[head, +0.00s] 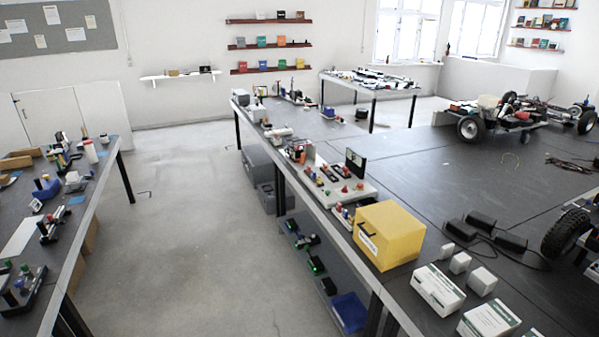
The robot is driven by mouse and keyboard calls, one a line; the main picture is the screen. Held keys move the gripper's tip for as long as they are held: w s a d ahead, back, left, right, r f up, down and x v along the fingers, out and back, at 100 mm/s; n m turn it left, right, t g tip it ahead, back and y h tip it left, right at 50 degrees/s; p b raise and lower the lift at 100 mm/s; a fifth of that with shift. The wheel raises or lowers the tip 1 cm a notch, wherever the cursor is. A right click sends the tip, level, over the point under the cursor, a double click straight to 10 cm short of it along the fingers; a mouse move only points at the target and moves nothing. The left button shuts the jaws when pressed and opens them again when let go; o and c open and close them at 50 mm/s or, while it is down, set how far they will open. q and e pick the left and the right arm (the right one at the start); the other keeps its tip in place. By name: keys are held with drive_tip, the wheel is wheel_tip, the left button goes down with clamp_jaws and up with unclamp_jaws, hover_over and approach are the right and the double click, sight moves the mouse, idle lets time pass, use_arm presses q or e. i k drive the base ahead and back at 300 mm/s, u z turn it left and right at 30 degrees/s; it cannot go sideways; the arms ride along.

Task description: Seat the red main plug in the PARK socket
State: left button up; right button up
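A light board (366,192) with several small red, orange and dark parts stands on the long dark bench, behind the yellow box. A red part (345,189) shows on it, but it is too small to tell whether it is the red main plug. I cannot make out a PARK label or pick out that socket. Neither of my grippers is in the head view.
A yellow box (389,235) stands near the bench edge, with white cartons (437,289) in front and black blocks (482,220) to its right. Wheeled chassis (505,115) sit at the right. A cluttered table (95,185) stands left. The grey floor (185,215) between is clear.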

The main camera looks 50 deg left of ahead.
sight(332, 180)
drive_tip(key=u, duration=1.4)
